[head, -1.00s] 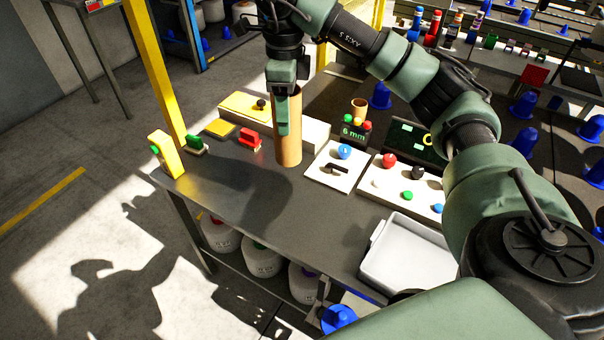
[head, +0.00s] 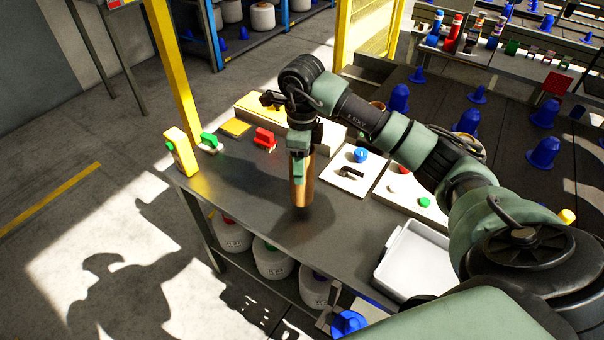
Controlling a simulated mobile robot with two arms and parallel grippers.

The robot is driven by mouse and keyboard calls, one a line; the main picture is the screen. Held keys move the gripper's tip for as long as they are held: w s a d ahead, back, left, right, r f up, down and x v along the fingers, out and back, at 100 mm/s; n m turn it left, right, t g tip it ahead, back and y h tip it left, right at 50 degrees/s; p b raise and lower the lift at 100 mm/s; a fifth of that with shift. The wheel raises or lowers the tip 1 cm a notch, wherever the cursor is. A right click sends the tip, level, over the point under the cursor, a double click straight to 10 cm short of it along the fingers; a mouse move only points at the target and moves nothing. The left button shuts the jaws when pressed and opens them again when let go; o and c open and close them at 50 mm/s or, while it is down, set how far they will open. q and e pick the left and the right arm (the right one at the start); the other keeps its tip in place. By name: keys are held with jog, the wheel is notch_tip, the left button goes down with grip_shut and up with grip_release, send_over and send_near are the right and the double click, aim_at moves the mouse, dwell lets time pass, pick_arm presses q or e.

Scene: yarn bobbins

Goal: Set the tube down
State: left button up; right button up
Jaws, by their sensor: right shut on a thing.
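A brown cardboard tube (head: 308,188) stands upright, held by my right gripper (head: 299,172) over the grey tabletop (head: 240,190). The gripper is shut on the tube's upper part, and the arm and gripper hide its top and part of its side. The tube's lower end is close to the table, with a dark shadow around it; I cannot tell whether it touches. My left gripper is not in the head view.
A grey-white tray (head: 408,262) lies to the right on the table. A white panel with a blue knob (head: 361,155) stands right of the tube. Red (head: 264,137) and green (head: 210,140) pieces and a yellow box (head: 181,152) line the left. Table in front is clear.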

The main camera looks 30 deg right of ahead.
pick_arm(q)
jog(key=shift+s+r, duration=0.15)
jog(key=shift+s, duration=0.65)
pick_arm(e)
notch_tip(320, 180, down, 4)
jog(key=shift+r, duration=0.1)
jog(key=shift+f, duration=0.2)
jog(key=o, duration=1.4)
